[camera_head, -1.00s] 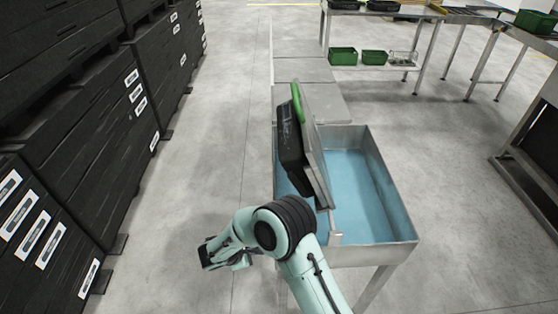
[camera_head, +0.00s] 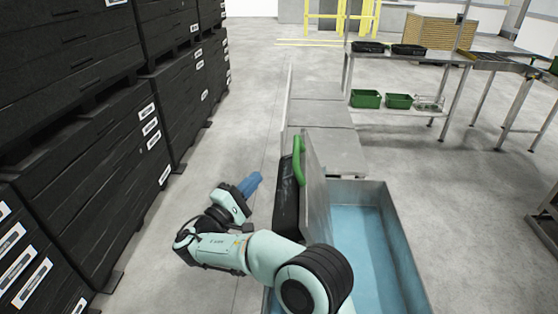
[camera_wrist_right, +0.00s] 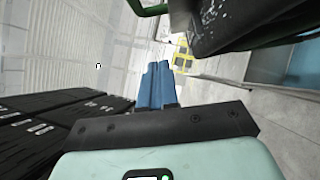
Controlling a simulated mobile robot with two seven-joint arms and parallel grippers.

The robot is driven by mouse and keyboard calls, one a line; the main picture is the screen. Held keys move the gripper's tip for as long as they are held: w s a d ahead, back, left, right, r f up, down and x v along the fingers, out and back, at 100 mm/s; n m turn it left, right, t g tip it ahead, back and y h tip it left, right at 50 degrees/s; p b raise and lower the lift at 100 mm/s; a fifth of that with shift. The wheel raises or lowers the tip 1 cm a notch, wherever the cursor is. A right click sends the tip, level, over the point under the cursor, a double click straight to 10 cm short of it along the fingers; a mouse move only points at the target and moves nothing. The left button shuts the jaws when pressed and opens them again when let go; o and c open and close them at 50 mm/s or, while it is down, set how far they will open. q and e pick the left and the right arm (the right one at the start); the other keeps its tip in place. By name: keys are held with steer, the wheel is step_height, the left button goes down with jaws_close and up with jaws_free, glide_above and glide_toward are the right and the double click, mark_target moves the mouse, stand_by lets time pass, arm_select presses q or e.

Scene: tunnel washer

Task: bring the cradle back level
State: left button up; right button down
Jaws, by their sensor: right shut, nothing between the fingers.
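The cradle (camera_head: 316,190), a grey plate, stands steeply tipped, nearly on edge, over the left side of the washer trough. A black crate (camera_head: 286,198) is on its left face, and a green bar (camera_head: 298,161) curves along the upper edge. My right gripper (camera_head: 254,181) is left of the crate, apart from it, its blue fingers shut and empty. In the right wrist view, the closed fingers (camera_wrist_right: 157,86) point ahead, with the black crate (camera_wrist_right: 235,22) at upper right and part of the green bar (camera_wrist_right: 150,9) at the top. My left gripper is not in view.
The trough (camera_head: 395,225) has a blue interior. Flat grey plates (camera_head: 325,115) continue behind it. Stacked black containers (camera_head: 120,150) line the left, with open floor between. A metal table (camera_head: 410,55) with black trays and green bins (camera_head: 365,99) stands at the back right.

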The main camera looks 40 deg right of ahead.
steer(key=x, duration=0.3)
steer(key=s+p+x, duration=0.1)
steer(key=x, duration=0.3)
steer(key=p+x, duration=0.1)
steer(key=x, duration=0.3)
steer(key=shift+s+d+r, duration=0.3)
steer(key=shift+d+r, duration=0.1)
steer(key=shift+s+d+r, duration=0.2)
steer(key=shift+s+d, duration=0.15)
steer(key=shift+d, duration=0.15)
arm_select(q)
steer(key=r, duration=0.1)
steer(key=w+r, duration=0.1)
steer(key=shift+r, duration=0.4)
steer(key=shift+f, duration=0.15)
arm_select(e)
steer(key=shift+s+d, duration=0.1)
